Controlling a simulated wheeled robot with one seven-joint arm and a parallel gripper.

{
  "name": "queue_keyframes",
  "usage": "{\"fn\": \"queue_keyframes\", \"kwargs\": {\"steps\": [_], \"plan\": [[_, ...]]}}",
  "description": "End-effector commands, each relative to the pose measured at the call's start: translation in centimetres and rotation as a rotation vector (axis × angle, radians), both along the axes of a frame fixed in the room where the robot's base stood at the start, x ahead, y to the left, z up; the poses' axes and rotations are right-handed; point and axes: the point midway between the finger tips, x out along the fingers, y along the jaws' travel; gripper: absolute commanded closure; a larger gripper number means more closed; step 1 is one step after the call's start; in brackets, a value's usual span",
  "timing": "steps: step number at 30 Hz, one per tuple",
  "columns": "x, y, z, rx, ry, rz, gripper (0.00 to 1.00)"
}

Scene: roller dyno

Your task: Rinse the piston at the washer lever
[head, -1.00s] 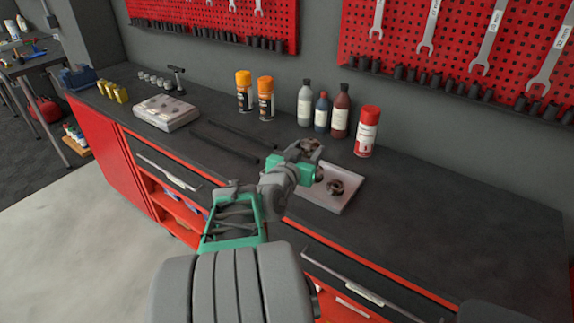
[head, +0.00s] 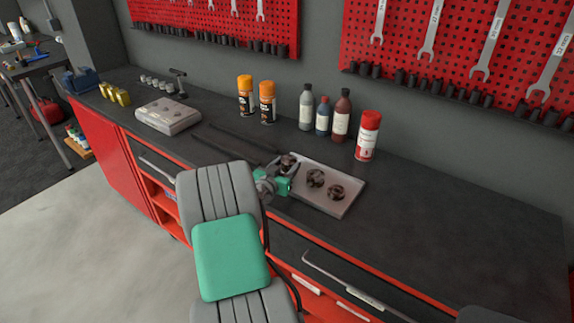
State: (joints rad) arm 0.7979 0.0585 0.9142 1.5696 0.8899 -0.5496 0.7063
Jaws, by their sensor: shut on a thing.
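My gripper (head: 284,167) is over the left edge of a light grey tray (head: 327,208) on the dark bench. It is shut on a small dark brown part, which looks like a piston (head: 288,161); the fingers hide some of it. Two similar dark brown parts, one in the middle (head: 315,177) and one at the right (head: 336,192), lie in the tray. I cannot tell whether the held part touches the tray. A small black T-shaped handle (head: 178,76) stands at the back left of the bench; it may be the washer lever.
A pale grey block (head: 168,116) sits at the left, with gold cans (head: 119,96) and small grey cylinders (head: 160,85) beyond. Two orange-capped cans (head: 245,97), bottles (head: 341,116) and a red can (head: 367,136) line the back. The right bench top is clear.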

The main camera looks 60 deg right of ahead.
Motion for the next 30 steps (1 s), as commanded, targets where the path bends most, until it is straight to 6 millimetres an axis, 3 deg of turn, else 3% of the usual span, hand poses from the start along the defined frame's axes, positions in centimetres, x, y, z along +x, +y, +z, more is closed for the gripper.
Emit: {"fn": "queue_keyframes", "kwargs": {"steps": [7, 8, 15, 27, 30], "plan": [[0.0, 0.0, -0.5, -0.001, -0.001, 0.0, 1.0], [0.0, 0.0, -0.5, 0.0, -0.001, 0.0, 0.52], [0.0, 0.0, -0.4, 0.001, 0.0, 0.0, 0.32], [0.0, 0.1, 0.1, 0.003, 0.003, 0.0, 0.31], [0.1, 2.5, -0.2, -0.001, -0.001, 0.006, 0.31]]}}
